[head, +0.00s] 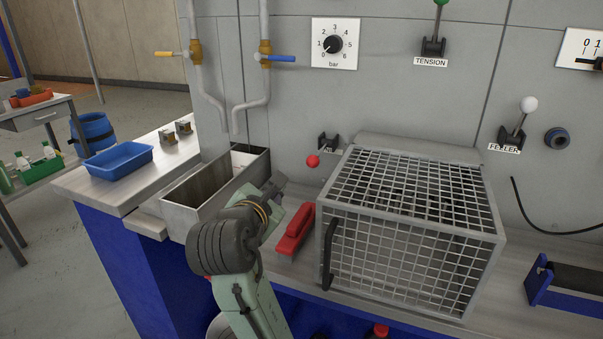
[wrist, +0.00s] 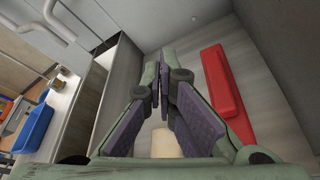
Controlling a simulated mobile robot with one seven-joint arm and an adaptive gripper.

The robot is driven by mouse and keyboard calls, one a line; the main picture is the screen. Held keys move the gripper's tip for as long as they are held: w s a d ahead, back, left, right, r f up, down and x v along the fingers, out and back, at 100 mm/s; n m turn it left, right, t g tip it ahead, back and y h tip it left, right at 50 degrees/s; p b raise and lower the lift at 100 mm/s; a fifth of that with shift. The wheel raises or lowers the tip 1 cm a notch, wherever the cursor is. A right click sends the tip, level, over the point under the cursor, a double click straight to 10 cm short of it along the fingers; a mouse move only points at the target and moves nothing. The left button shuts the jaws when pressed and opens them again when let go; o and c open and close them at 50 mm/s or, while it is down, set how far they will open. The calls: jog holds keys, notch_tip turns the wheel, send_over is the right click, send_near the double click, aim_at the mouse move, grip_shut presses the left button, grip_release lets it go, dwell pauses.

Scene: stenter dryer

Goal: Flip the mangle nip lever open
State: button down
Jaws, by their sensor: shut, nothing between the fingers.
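A lever with a red ball knob (head: 313,161) juts from a black bracket (head: 328,142) low on the grey panel, just left of the wire cage. Its knob points down and toward me. No label shows by it, so I cannot read whether it is the mangle nip lever. My gripper (head: 277,184) is below and left of the knob, apart from it, over the counter beside the metal trough. In the wrist view my gripper (wrist: 160,88) has its fingers together and empty. I cannot make out the knob in that view.
A wire mesh cage (head: 410,225) stands right of the lever. A red-handled tool (head: 295,230) lies between cage and gripper. An open metal trough (head: 205,190) is on the left.

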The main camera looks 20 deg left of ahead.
aim_at(319, 155)
jog(key=shift+w+d+f+n+g+h, duration=0.2)
jog(key=shift+d+f+n+g+h, duration=0.15)
jog(key=shift+d+f, duration=0.35)
jog(key=p+x, duration=0.2)
jog(key=x, duration=0.8)
jog(key=shift+d+r, duration=0.1)
jog(key=shift+r, duration=0.05)
jog(key=shift+w+d+r+p, duration=0.1)
jog(key=shift+d+r+p, duration=0.25)
jog(key=shift+r, duration=0.25)
jog(key=shift+d+r+p, duration=0.2)
jog(key=shift+r+p, duration=0.1)
jog(key=shift+r, duration=0.25)
jog(key=shift+d+r+p, duration=0.3)
jog(key=shift+r+p, duration=0.05)
jog(key=shift+r, duration=0.25)
jog(key=shift+w+r, duration=0.1)
jog(key=shift+r, duration=0.1)
